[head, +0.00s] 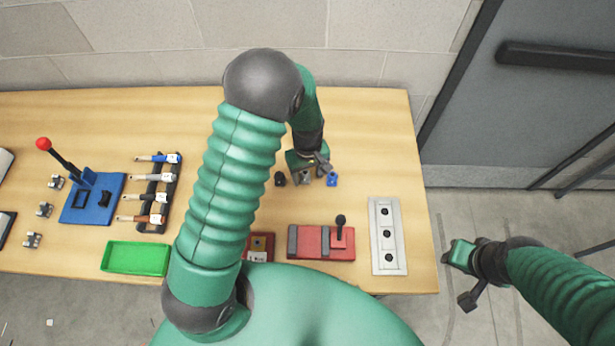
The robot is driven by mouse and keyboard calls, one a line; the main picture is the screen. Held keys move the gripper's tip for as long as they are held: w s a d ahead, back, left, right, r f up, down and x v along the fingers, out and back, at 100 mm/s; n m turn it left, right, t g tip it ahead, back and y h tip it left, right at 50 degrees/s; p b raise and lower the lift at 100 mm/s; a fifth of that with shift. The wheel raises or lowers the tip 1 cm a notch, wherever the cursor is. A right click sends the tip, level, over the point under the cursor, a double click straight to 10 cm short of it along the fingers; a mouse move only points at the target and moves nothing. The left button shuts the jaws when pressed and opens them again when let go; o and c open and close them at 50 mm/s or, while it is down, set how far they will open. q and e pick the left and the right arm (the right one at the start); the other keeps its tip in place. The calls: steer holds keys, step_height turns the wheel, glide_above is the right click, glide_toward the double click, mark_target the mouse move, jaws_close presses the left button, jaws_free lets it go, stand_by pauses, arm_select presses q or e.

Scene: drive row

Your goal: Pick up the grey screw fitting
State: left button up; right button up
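The grey screw fitting (304,178) stands on the wooden table, in a short row between a black fitting (280,179) and a blue fitting (332,180). My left gripper (309,164) points down right at the grey fitting, with its fingers apart. Its fingers partly cover the fitting, and I cannot tell whether they touch it. My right gripper (464,277) is open and empty, off the table's right edge above the floor.
A white panel with black sockets (387,235) and a red block with a black lever (322,242) lie nearer me. A green tray (136,258), a rack of handled tools (158,192) and a blue lever base (93,199) are left. The table's back right is clear.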

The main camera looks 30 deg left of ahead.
arm_select(q)
steer(key=shift+s+r, duration=0.15)
steer(key=shift+s, duration=0.05)
steer(key=c, duration=0.5)
steer(key=shift+a, duration=0.45)
jaws_close()
